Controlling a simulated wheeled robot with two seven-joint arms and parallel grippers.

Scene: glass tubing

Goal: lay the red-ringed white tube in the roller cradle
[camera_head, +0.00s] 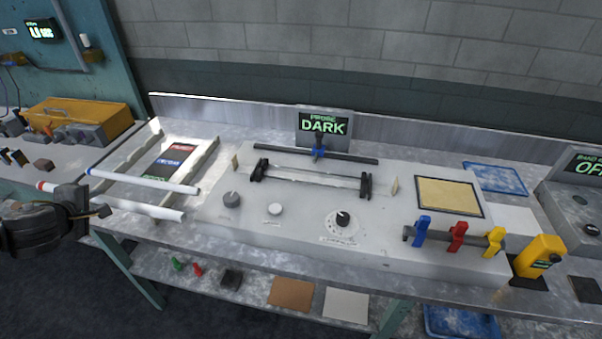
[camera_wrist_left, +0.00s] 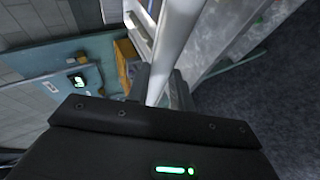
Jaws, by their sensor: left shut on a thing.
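The red-ringed white tube (camera_head: 140,209) reaches left to right over the front left edge of the bench, its red-ringed end (camera_head: 40,186) sticking out left of my left gripper (camera_head: 82,200). That gripper is shut on the tube near the ringed end. In the left wrist view the white tube (camera_wrist_left: 176,40) runs up from between the fingers (camera_wrist_left: 160,88). The roller cradle (camera_head: 365,186) has dark roller stands at both ends, with clear rods between, on the pale console at mid-bench. It lies well to the right of the tube, with no white tube in it. My right gripper is out of view.
A blue-ringed white tube (camera_head: 145,181) lies across the rack (camera_head: 200,160), close behind the held tube. A dark bar (camera_head: 350,157) and a display reading DARK (camera_head: 323,124) stand behind the cradle. Knobs (camera_head: 342,219) and coloured clamps (camera_head: 457,236) stand in front and right.

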